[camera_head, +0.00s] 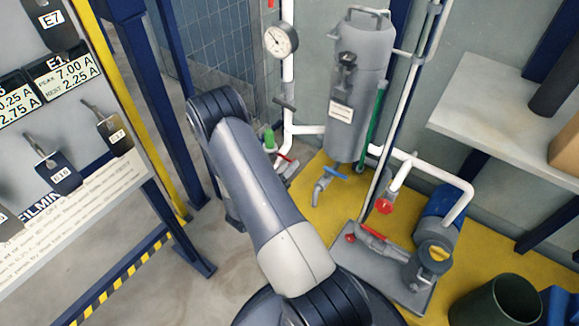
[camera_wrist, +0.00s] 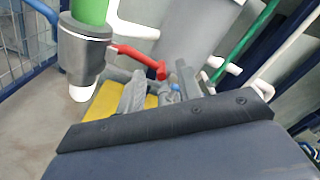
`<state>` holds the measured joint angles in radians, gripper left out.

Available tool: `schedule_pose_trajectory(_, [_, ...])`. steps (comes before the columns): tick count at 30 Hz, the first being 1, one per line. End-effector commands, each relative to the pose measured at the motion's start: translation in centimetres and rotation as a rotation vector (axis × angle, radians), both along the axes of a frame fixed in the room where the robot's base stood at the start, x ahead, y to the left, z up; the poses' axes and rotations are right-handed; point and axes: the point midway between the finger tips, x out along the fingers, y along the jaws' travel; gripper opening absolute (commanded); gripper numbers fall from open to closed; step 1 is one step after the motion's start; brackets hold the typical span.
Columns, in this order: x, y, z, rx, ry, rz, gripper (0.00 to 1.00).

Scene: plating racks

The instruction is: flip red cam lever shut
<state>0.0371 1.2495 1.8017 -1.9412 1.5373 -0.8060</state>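The red cam lever (camera_wrist: 138,60) sticks out to the right from a grey coupling (camera_wrist: 84,50) on a green hose, in the wrist view. Its red end lies just beyond my fingertips, apart from them as far as I can tell. In the head view the red lever (camera_head: 286,158) shows small beside the green hose piece (camera_head: 269,138), right of my arm. My gripper (camera_wrist: 160,88) is open, with a gap between its two grey fingers and nothing held. In the head view my arm hides most of the gripper.
A grey tank (camera_head: 360,90) and white pipes stand behind the lever, with a gauge (camera_head: 281,40) above. A blue-handled tap (camera_head: 325,180) and a pump (camera_head: 436,215) are to the right. A tagged panel (camera_head: 75,185) stands left. Bare floor lies between panel and arm.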

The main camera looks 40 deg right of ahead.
Motion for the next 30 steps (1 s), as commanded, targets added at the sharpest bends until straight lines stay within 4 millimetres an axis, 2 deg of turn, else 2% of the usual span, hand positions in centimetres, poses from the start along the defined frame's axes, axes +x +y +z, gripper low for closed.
schedule_pose_trajectory(5, [0.4, -1.2, 0.01, 0.0, -0.001, -0.001, 0.34])
schedule_pose_trajectory(14, [0.49, -1.35, 0.05, -0.001, 0.001, 0.001, 0.34])
schedule_pose_trajectory(27, [0.46, -1.34, 0.04, -0.001, 0.0, 0.001, 0.0])
schedule_pose_trajectory(30, [0.47, -1.34, 0.05, -0.001, 0.0, 0.001, 0.0])
